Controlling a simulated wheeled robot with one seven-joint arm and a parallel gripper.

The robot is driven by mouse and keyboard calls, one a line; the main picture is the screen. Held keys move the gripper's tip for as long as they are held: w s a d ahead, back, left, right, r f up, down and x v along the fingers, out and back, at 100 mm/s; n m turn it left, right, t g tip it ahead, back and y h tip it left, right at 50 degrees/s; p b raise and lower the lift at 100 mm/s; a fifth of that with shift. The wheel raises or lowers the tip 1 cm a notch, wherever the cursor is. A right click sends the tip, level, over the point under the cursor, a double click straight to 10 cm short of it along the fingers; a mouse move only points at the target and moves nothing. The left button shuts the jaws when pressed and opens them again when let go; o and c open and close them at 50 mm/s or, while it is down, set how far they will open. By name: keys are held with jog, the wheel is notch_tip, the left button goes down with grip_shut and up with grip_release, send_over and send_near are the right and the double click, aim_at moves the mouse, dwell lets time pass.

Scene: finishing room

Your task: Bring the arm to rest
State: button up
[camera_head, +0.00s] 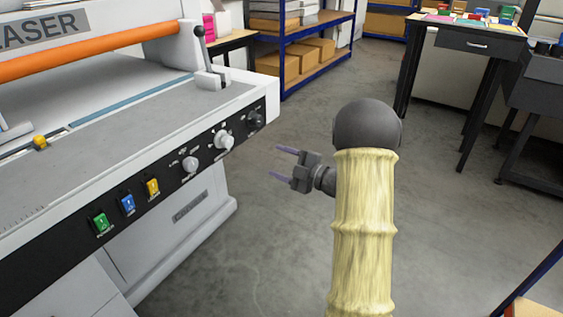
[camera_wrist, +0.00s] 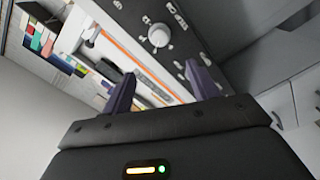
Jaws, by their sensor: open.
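My gripper (camera_head: 281,162) is open and empty, held in the air to the right of the laser machine (camera_head: 120,110). Its two purple fingers point left toward the machine's control panel and are apart from it. In the wrist view the two fingers of my gripper (camera_wrist: 163,88) are spread, with nothing between them, and a control knob (camera_wrist: 158,36) shows beyond. My arm, in a yellowish sleeve, reaches up from the bottom of the head view.
The black panel carries green (camera_head: 101,222), blue (camera_head: 127,203) and yellow (camera_head: 152,187) switches and several knobs. A lever (camera_head: 205,60) stands at the machine's far corner. Blue shelving (camera_head: 284,62) with boxes is behind. A dark table (camera_head: 470,42) stands back right. Open grey floor (camera_head: 260,250) lies between.

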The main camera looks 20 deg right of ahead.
jog(key=shift+w, duration=0.1)
jog(key=s+a+f+m+g+h, duration=0.2)
jog(key=s+a+m+g+h, duration=0.3)
jog(key=s, duration=0.4)
jog(key=s+a+f+m+g+h, duration=0.2)
jog(key=s+m+g, duration=0.1)
jog(key=s+m, duration=0.5)
jog(key=s+a+f+m+g+h, duration=0.2)
jog(key=s+a+m+g+h, duration=0.3)
jog(key=s, duration=0.4)
notch_tip(320, 180, up, 32)
jog(key=d+m+t+y+p, duration=0.1)
jog(key=p, duration=3.2)
jog(key=shift+w+f, duration=0.15)
